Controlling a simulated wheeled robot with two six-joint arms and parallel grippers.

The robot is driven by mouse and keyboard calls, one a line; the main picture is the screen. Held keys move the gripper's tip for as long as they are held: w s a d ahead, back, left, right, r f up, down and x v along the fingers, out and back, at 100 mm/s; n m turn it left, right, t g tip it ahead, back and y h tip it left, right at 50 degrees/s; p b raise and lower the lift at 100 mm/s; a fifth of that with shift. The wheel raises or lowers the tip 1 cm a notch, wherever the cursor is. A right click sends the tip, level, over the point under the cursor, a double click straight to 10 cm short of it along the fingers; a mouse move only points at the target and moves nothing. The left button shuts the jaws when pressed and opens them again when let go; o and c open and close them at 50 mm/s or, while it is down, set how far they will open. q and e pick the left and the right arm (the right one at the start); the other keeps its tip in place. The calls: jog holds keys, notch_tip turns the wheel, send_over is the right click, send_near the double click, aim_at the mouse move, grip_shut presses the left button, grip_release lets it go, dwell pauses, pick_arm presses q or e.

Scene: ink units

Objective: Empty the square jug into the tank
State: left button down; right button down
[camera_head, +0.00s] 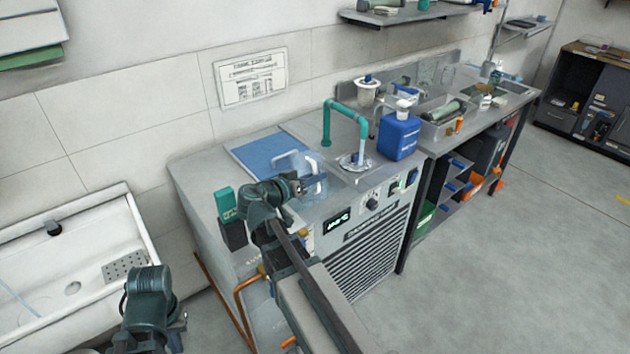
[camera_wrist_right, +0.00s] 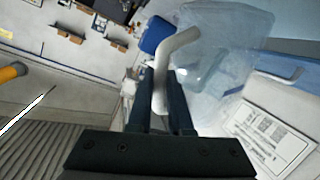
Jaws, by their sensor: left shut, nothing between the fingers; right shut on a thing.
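The square jug (camera_head: 292,162) is clear plastic with a white handle and is above the top of the cooling unit. In the right wrist view the jug's clear body (camera_wrist_right: 225,35) extends beyond its white handle (camera_wrist_right: 166,75). My right gripper (camera_head: 312,184) is shut on that handle. I cannot tell the jug's exact tilt or whether liquid is in it. The tank appears to be the grey unit (camera_head: 372,235) with a lit display; its opening is not clearly visible behind the jug and arm. My left gripper (camera_head: 178,332) is shut and empty at the lower left, away from the jug.
A blue panel (camera_head: 262,152) lies on the unit's top. A teal pipe (camera_head: 328,125) arches beside the jug, and a blue bottle (camera_head: 399,138) stands to the right. A white sink (camera_head: 75,270) is at left. Open floor lies at right.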

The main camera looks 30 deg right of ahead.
jog(key=shift+f+m+t+h+b, duration=0.5)
jog(key=shift+f+m+b, duration=0.55)
jog(key=shift+b, duration=0.9)
jog(key=f+m+b, duration=0.1)
jog(key=b, duration=0.1)
jog(key=w+f+m+h+b, duration=0.1)
jog(key=b, duration=0.1)
jog(key=shift+d+f+t+b, duration=0.15)
jog(key=shift+f+t+b, duration=0.05)
jog(key=shift+t+b, duration=0.1)
jog(key=shift+r, duration=0.15)
